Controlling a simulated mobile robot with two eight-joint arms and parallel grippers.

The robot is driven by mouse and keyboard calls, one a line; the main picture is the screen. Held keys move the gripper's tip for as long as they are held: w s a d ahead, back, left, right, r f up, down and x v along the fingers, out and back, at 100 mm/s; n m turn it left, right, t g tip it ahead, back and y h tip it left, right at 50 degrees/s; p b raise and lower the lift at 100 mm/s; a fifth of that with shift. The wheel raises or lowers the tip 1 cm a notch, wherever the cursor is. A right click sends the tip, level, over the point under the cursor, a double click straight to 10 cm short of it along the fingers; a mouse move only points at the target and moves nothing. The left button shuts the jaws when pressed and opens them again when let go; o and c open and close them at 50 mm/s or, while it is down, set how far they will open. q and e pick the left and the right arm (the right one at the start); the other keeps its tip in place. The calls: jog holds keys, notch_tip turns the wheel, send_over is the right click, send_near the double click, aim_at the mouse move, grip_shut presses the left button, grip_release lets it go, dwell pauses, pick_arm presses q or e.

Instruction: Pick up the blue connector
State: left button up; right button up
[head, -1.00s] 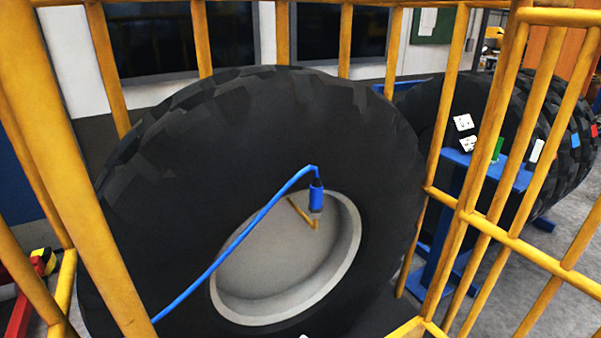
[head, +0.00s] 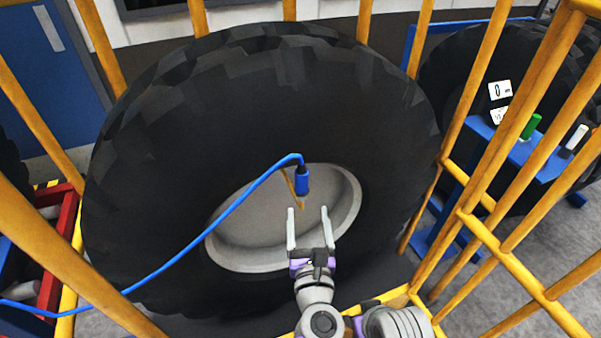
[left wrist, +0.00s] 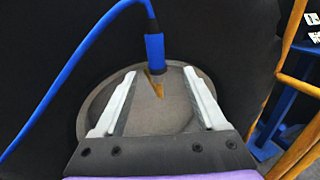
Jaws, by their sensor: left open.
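The blue connector (head: 302,181) hangs upright at the end of a blue cable (head: 213,222), in front of the grey hub of a big black tyre. In the left wrist view the connector (left wrist: 154,50) shows just beyond and between the fingertips, its lower end dark. A thin brown-yellow piece shows beside and below it. My left gripper (head: 307,209) is open and empty, its fingers pointing up towards the connector from just below. I cannot tell whether anything touches. My right gripper is not in view.
The large tyre (head: 250,110) stands inside a yellow bar cage (head: 473,110). A blue stand (head: 490,140) with a green item and a white item is outside the bars at right. A red bin (head: 60,235) is at left.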

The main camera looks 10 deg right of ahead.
aim_at(302, 187)
pick_arm(q)
jog(key=w, duration=0.5)
jog(key=shift+w+d, duration=0.15)
jog(key=shift+d, duration=0.05)
jog(key=w, duration=0.4)
jog(key=shift+w+r, duration=0.15)
jog(key=shift+r, duration=0.1)
jog(key=shift+w+d, duration=0.1)
jog(key=shift+w, duration=0.3)
grip_shut()
